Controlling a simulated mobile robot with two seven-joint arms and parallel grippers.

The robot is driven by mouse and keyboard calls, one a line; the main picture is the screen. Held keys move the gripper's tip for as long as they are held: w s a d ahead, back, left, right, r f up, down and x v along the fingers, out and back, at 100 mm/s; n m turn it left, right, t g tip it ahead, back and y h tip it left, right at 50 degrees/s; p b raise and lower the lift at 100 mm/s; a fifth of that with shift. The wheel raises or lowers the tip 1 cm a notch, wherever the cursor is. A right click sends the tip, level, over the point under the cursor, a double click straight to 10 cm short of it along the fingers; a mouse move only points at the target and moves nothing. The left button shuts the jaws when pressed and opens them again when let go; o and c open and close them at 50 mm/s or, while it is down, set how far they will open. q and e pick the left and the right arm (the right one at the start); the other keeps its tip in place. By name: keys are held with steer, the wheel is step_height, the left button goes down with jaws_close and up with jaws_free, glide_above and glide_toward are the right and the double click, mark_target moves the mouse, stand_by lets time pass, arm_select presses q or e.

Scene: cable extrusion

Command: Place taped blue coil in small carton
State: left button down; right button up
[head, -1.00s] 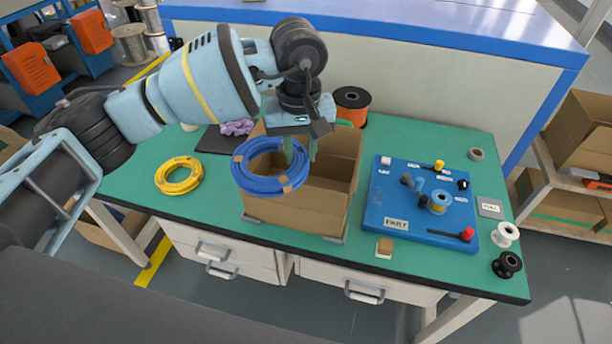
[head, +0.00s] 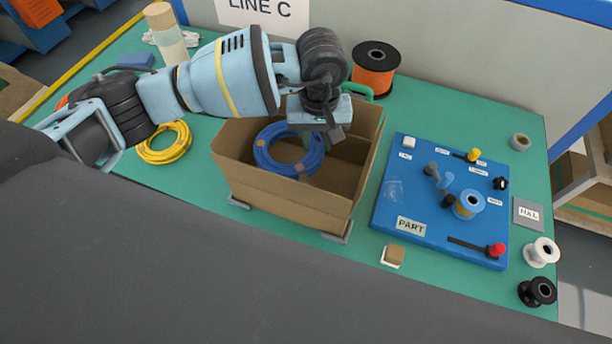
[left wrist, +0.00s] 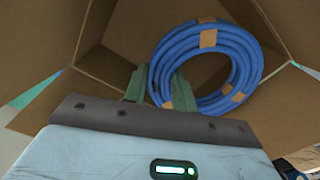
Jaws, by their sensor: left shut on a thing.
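The blue coil (head: 264,152), bound with pieces of brown tape, is inside the open small carton (head: 275,203), toward its left side. In the left wrist view the coil (left wrist: 248,64) stands tilted between the cardboard walls (left wrist: 120,28). My left gripper (head: 322,140) reaches down into the carton from above and is shut on the coil's near edge. Its green fingers (left wrist: 158,92) show at the coil's lower left in the left wrist view. Whether the coil touches the carton floor is unclear. My right gripper is out of view.
A yellow coil (head: 165,155) lies left of the carton on the green table. A blue PART board (head: 400,195) with spools and knobs is to the right. An orange spool (head: 375,72) stands behind the carton. White and black spools (head: 541,252) sit at the right edge.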

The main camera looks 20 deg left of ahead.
arm_select(q)
steer(key=shift+f, duration=4.85)
steer(key=shift+f, duration=0.2)
steer(key=c, duration=1.1)
jaws_free()
steer(key=shift+c, duration=0.2)
steer(key=shift+r, duration=0.1)
step_height(320, 180, up, 12)
steer(key=shift+r, duration=0.15)
